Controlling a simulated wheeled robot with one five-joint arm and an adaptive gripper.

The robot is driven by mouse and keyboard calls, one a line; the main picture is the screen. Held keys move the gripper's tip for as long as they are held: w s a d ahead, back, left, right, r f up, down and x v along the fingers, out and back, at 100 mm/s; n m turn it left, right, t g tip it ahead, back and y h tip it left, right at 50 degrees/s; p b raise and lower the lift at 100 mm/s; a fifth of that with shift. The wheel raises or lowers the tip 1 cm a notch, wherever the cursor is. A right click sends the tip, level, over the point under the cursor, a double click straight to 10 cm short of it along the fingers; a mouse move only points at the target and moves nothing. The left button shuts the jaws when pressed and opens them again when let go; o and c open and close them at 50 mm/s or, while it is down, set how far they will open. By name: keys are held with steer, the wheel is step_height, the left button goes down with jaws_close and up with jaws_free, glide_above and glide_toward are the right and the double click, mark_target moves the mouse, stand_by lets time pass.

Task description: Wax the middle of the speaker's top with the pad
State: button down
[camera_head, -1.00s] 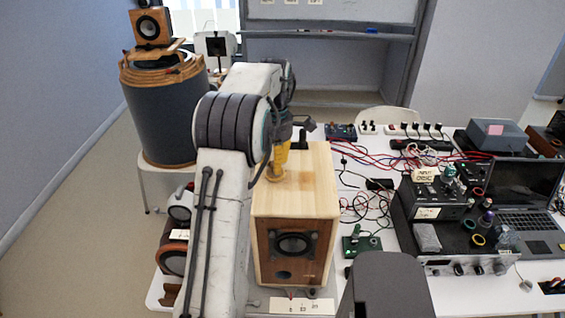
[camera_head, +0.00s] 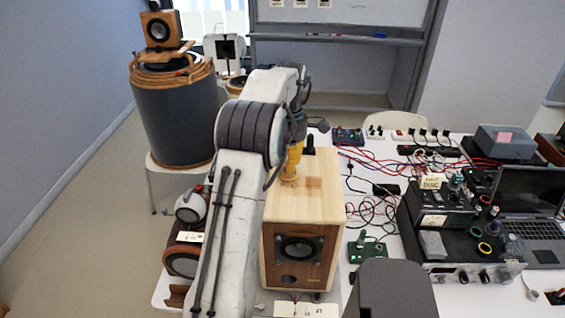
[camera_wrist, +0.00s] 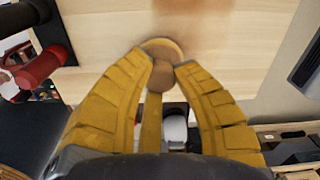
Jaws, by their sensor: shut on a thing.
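The speaker (camera_head: 330,206) is a pale wooden box with a darker front and a round black driver. A brownish patch (camera_head: 313,183) lies near the middle of its top; it also shows in the wrist view (camera_wrist: 197,12). My gripper (camera_head: 293,163) has yellow fingers and is over the left part of the top. In the wrist view my gripper (camera_wrist: 162,68) is shut on the brown knob of the round pad (camera_wrist: 172,44). The pad is beside the patch, at or just above the wood; contact is hard to tell. My arm hides part of the speaker's left side.
A black upright object (camera_head: 310,144) stands at the speaker's far edge. Cables (camera_head: 372,208), a green circuit board (camera_head: 367,250) and electronics (camera_head: 440,215) with a laptop (camera_head: 535,205) fill the table to the right. A large drum (camera_head: 178,120) with a small speaker on it stands behind left.

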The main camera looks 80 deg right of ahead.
steer(key=shift+s+d+f, duration=0.1)
steer(key=shift+s, duration=1.4)
steer(key=shift+s+d+f, duration=0.1)
steer(key=shift+s, duration=1.35)
steer(key=shift+s+d+r, duration=0.1)
steer(key=shift+s+r, duration=0.1)
steer(key=shift+s, duration=1.55)
steer(key=shift+r, duration=0.1)
steer(key=shift+r, duration=2.9)
steer(key=shift+w+r, duration=0.1)
step_height(320, 180, up, 3)
steer(key=shift+f, duration=0.1)
